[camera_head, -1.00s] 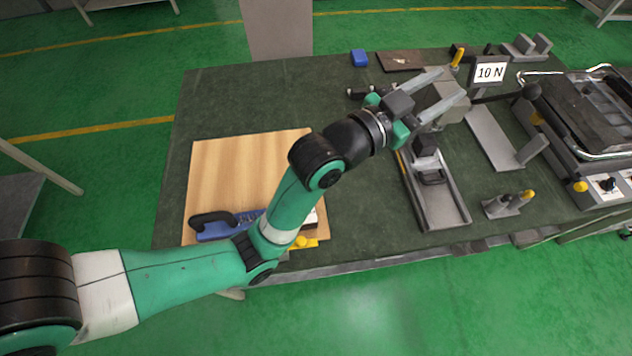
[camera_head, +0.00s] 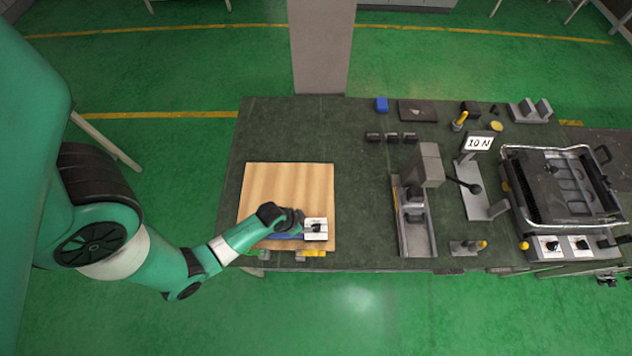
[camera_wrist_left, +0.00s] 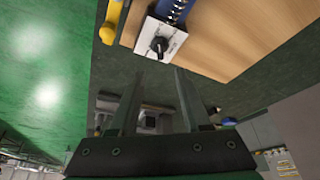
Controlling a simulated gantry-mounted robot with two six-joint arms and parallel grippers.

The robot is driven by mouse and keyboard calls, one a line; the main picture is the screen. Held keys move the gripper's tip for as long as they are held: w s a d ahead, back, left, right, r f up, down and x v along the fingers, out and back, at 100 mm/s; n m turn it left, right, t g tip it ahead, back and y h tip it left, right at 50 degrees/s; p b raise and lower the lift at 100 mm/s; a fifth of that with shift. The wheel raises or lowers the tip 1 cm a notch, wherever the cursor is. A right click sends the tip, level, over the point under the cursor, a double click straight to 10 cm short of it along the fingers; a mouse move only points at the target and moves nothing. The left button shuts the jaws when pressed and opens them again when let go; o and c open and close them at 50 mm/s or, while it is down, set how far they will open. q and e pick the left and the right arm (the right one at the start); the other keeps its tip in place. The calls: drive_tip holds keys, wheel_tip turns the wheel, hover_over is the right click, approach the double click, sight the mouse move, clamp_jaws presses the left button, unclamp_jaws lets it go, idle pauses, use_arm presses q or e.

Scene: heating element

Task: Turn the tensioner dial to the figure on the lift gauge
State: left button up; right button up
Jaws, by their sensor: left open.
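The tensioner dial is a black knob on a white plate (camera_head: 316,236) at the right end of a blue tool (camera_head: 283,241) on the wooden board. In the left wrist view the black knob (camera_wrist_left: 158,46) shows clearly, with its white plate beside the blue body. The lift gauge (camera_head: 478,143) is a white sign reading 10 N. My left gripper (camera_head: 294,220) is beside the dial plate, and its arm hides much of the tool. In the wrist view the gripper's two fingers (camera_wrist_left: 157,76) are apart with nothing between them, and the knob lies beyond their tips.
The wooden board (camera_head: 285,180) lies on the dark green table, clear behind the tool. Yellow pieces (camera_head: 314,253) sit at the board's front edge. A grey stand (camera_head: 425,168) and a grill-like appliance (camera_head: 560,185) stand to the right. Small blocks line the back.

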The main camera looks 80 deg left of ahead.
sight(316, 226)
use_arm(q)
drive_tip(key=b+x, duration=0.8)
drive_tip(key=x, duration=0.1)
drive_tip(key=shift+w+f, duration=0.1)
drive_tip(key=shift+f, duration=0.25)
drive_tip(key=shift+x, duration=0.95)
drive_tip(key=shift+w+a, duration=0.1)
drive_tip(key=shift+w, duration=0.05)
clamp_jaws()
